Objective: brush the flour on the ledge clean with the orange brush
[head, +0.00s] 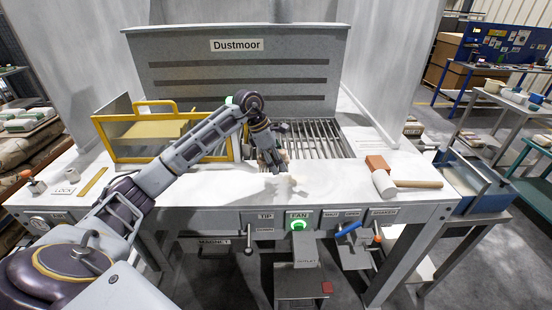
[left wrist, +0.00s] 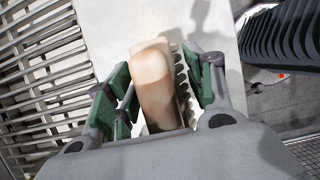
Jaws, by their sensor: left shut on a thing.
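My left gripper (head: 272,160) is low over the pale ledge (head: 330,178), just in front of the grate. In the left wrist view, my left gripper (left wrist: 155,95) is shut on a tan, rounded block (left wrist: 153,80), which I take for the brush; it looks tan rather than orange here. A toothed edge shows along its right side. In the head view the gripper mostly hides it. A small cream patch of what looks like flour (head: 288,186) lies on the ledge just below the gripper. I cannot tell whether the brush touches it. My right gripper is not in view.
A metal grate (head: 318,138) lies behind the ledge. A yellow-framed clear box (head: 128,152) stands to the left. An orange-brown block (head: 376,163) and a white-headed mallet (head: 384,184) with a wooden handle lie to the right. A green-lit fan button (head: 298,225) is on the front panel.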

